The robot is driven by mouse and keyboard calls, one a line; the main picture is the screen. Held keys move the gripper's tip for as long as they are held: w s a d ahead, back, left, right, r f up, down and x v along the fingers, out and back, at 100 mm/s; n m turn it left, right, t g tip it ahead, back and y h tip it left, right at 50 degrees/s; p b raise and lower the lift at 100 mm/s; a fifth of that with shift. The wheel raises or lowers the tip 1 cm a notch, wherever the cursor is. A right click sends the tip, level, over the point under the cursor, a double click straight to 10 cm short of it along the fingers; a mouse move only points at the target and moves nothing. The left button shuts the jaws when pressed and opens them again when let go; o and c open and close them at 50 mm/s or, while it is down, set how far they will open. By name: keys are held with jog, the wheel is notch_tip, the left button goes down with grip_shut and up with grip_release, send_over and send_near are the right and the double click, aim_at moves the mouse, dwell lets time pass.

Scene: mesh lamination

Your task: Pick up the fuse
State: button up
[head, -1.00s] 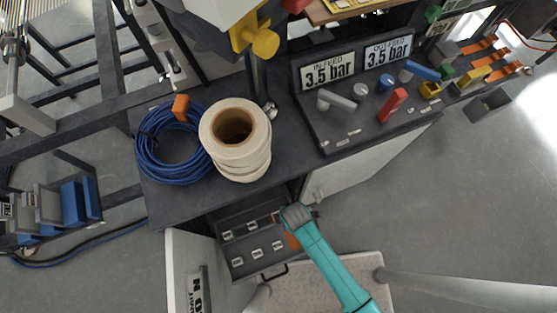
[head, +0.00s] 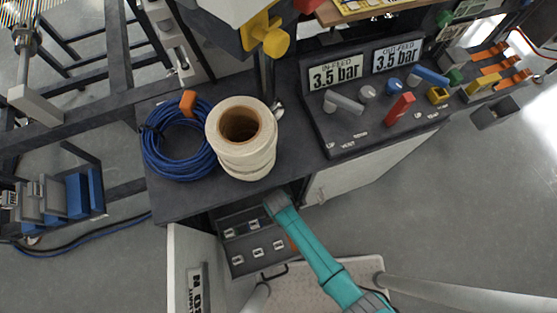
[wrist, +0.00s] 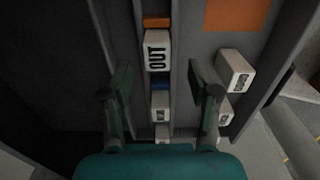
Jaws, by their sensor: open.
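My gripper (wrist: 160,75) is open, its two dark green fingers apart and pointing into an open drawer. A smaller white block (wrist: 160,105) lies nearer. I cannot tell for certain which piece is the fuse. Nothing is visibly held. In the head view my teal arm reaches to the drawer (head: 238,270) under the bench top, and the fingers are hidden there.
The bench top (head: 185,205) overhangs the drawer. On it are a white tape roll (head: 245,165), a coiled blue cable (head: 165,155) and a valve panel (head: 350,140). More white blocks (wrist: 235,70) stand to the right in the wrist view. The floor at right is mostly clear.

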jog(key=shift+w+d+f, duration=0.1)
jog(key=shift+f, duration=1)
jog(key=shift+w+d+f, duration=0.1)
jog(key=shift+f, duration=0.95)
grip_shut()
